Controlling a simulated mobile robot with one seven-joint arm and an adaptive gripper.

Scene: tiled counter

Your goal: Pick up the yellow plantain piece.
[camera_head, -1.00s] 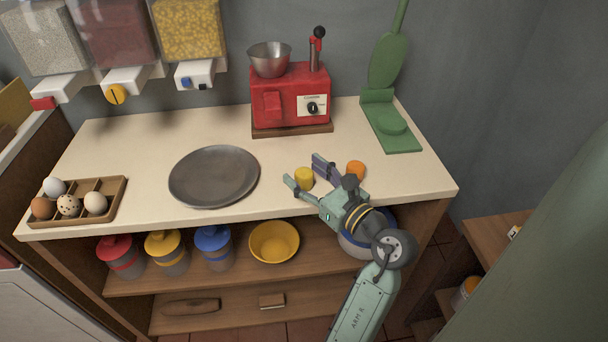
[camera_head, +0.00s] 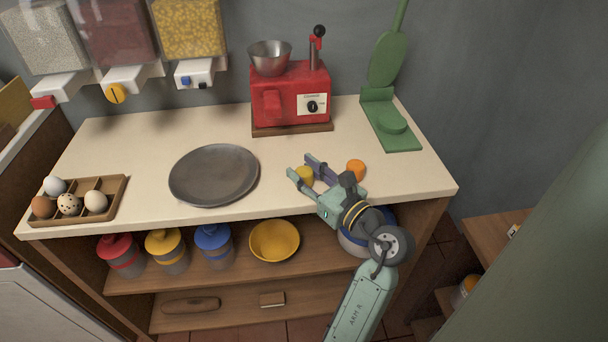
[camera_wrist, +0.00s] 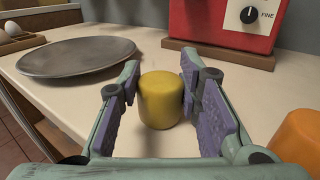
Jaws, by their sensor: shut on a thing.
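The yellow plantain piece (camera_head: 304,174) is a short upright cylinder on the cream counter, right of the grey plate. My gripper (camera_head: 301,165) reaches in from the front right and is shut on it. In the wrist view the yellow plantain piece (camera_wrist: 159,99) stands between the two purple-padded fingers (camera_wrist: 160,70), close against the right one. Its base looks to be at the counter top. An orange piece (camera_head: 355,169) stands just right of my gripper and also shows at the right edge of the wrist view (camera_wrist: 299,143).
A grey plate (camera_head: 213,175) lies left of my gripper. A red grinder (camera_head: 290,98) with a metal bowl stands behind, and a green press (camera_head: 391,122) at the back right. An egg tray (camera_head: 110,190) sits at the far left. The counter's front edge is close below my gripper.

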